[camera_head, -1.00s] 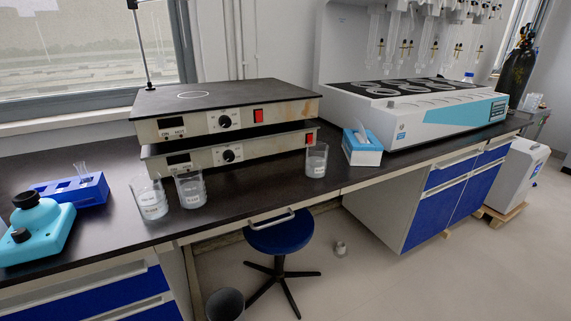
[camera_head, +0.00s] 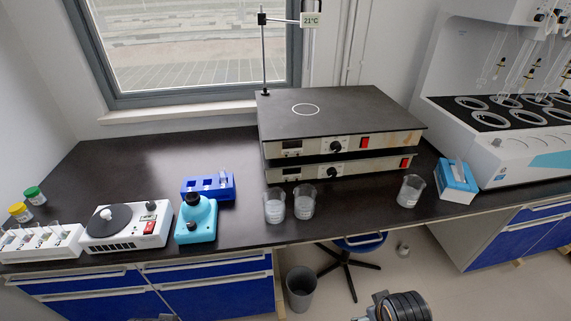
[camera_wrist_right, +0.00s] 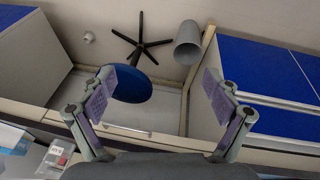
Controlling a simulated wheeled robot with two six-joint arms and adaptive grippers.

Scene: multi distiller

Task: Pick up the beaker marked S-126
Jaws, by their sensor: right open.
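Three clear glass beakers with white labels stand upright on the dark bench in the head view: a left beaker (camera_head: 275,206) and a middle beaker (camera_head: 304,203) close together in front of the hot plates, and a right beaker (camera_head: 410,191) beside the tissue box. Their label text is too small to read. The right beaker also shows at the lower left of the right wrist view (camera_wrist_right: 54,157). My right gripper (camera_wrist_right: 158,78) is open and empty, its fingers wide apart over the stool and bench edge, away from the beakers. My left gripper is not in view.
Two stacked hot plates (camera_head: 340,130) stand behind the beakers. A blue-white tissue box (camera_head: 456,182) is right of the right beaker. A teal device (camera_head: 196,220) and blue rack (camera_head: 208,187) are left. A stool (camera_head: 358,242) and grey bin (camera_head: 300,288) are below the bench.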

